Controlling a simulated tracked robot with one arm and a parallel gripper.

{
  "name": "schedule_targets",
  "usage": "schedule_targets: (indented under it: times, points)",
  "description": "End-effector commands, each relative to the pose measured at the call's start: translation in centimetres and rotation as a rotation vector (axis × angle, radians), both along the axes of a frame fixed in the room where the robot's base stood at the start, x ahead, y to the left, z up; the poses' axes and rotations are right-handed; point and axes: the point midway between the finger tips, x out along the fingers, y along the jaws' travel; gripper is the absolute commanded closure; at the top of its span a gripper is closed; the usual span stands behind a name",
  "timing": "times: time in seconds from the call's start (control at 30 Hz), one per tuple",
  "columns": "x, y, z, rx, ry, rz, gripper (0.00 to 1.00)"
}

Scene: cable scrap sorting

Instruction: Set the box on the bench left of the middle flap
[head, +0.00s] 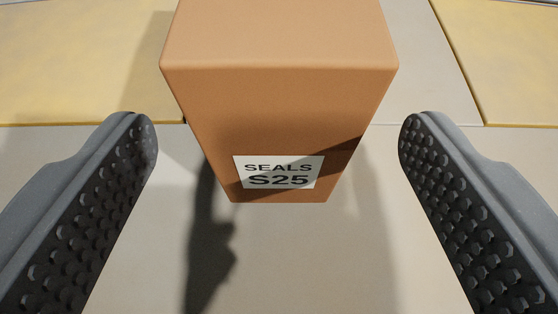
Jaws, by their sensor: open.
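A brown box (280,110) stands upright in the middle of the head view. It carries a white label reading "SEALS S25" low on its near face. Its top runs out of the upper edge of the picture. My gripper (279,130) is open, with one dark studded finger to the left of the box and one to the right. There is a clear gap between each finger and the box, and neither touches it. The box stands on a pale surface (300,265). No middle flap can be made out for certain.
A yellow panel (70,70) lies behind at the left, and another yellow panel (510,60) lies at the right. A pale strip (430,80) runs between them behind the box. The pale surface in front of the box is clear apart from shadows.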

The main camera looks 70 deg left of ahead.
Motion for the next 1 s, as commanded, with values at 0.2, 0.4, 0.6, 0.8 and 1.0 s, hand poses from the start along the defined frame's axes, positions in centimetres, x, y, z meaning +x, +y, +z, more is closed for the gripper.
schedule_targets:
  times: [0.2, 0.4, 0.6, 0.8, 1.0]
  points:
    - [-1.3, -3.4, 1.6, -0.002, 0.0, -0.004, 0.26]
    - [-1.9, -4.7, 2.3, -0.002, 0.0, 0.0, 0.26]
    - [-2.0, -4.9, 2.3, -0.002, 0.0, -0.001, 0.26]
    - [-0.7, -5.1, 3.8, -0.008, -0.048, -0.03, 0.26]
    - [6.2, -8.1, 14.3, -0.059, -0.321, -0.256, 0.26]
